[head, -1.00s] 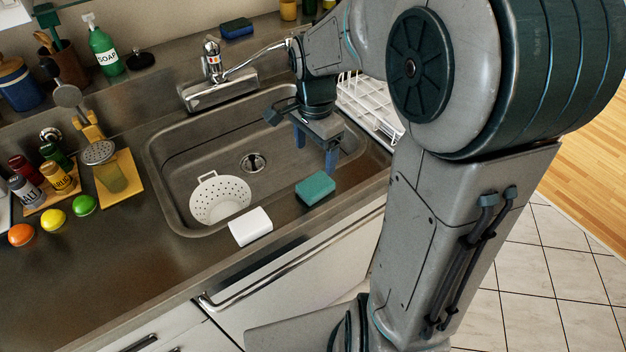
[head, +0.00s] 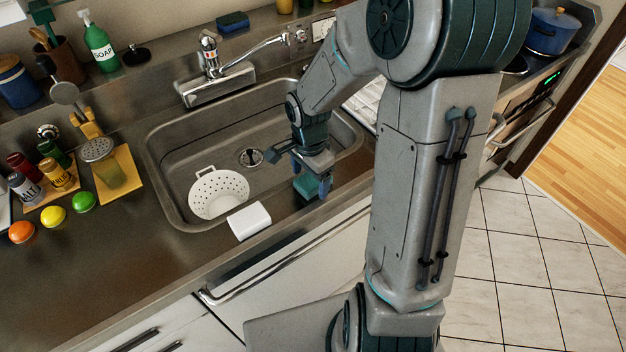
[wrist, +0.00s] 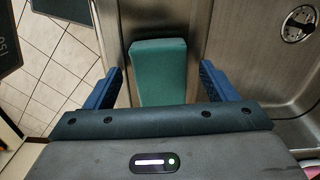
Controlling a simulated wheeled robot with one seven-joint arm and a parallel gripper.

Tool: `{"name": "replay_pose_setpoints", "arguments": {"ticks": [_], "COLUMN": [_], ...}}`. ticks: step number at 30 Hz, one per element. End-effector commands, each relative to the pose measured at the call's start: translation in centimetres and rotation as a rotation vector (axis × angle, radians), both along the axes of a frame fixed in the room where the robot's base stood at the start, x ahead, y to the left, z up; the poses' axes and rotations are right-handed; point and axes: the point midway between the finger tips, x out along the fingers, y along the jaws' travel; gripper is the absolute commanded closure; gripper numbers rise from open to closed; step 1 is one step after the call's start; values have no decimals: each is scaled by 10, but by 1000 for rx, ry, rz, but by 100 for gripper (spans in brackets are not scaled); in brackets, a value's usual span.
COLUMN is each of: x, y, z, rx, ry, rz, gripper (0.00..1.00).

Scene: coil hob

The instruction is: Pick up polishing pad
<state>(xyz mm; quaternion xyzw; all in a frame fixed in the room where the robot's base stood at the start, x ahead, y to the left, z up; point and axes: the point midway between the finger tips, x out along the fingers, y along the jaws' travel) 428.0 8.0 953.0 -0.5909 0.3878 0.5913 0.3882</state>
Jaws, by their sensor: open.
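The polishing pad appears to be the teal-green block (head: 310,186) at the front edge of the sink, right of a white block. In the wrist view the teal block (wrist: 158,72) lies between the two blue fingers. My gripper (head: 311,182) is over the block and hides part of it in the head view. In the wrist view my gripper (wrist: 160,85) is open, with a finger on each side of the block and a visible gap to each. I cannot tell how far the fingertips reach down beside it.
The white block (head: 249,220) sits on the front sink edge to the left. A white colander (head: 218,194) stands in the sink basin (head: 180,160). The faucet (head: 212,75) is behind. A dark blue and green sponge (head: 232,21) lies at the back. Counter left of the sink is partly clear.

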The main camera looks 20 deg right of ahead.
Motion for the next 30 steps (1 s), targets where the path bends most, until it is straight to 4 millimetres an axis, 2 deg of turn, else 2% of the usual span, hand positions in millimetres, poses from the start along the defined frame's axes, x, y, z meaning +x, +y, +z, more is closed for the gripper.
{"name": "replay_pose_setpoints", "arguments": {"ticks": [4, 9, 23, 26, 30], "x": [0, 0, 0, 1, 2], "y": [0, 0, 0, 0, 0], "z": [0, 0, 6, 15, 36], "rx": [0, 0, -1, -2, -3], "ry": [0, 0, -2, -4, -7], "rz": [0, 0, 1, -1, -1], "gripper": [22, 69, 70, 70, 70]}}
